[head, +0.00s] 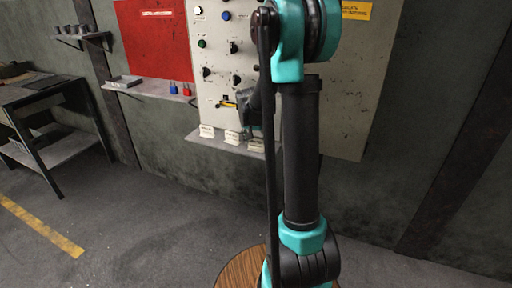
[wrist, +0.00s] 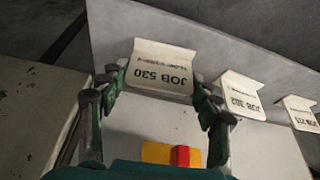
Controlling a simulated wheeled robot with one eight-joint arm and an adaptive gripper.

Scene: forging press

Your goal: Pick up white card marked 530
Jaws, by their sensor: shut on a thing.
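The white card marked JOB 530 (wrist: 160,72) is in the wrist view, upside down, between the two fingers of my gripper (wrist: 158,92). The fingers press on its left and right edges, and the gripper is shut on it. The card is at the grey ledge; whether it touches the ledge is unclear. In the head view my gripper (head: 250,122) is partly hidden behind my arm, just above the right end of the ledge. The card marked 530 (head: 256,145) shows there as a small white piece, with its text unreadable.
Cards marked JOB 302 (wrist: 238,93) and, less clearly, 215 (wrist: 298,112) stand beside it on the ledge (wrist: 225,52). A control panel (head: 222,62) with knobs rises behind. A red board (head: 155,40), a shelf with padlocks (head: 150,91) and a metal table (head: 45,100) are left.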

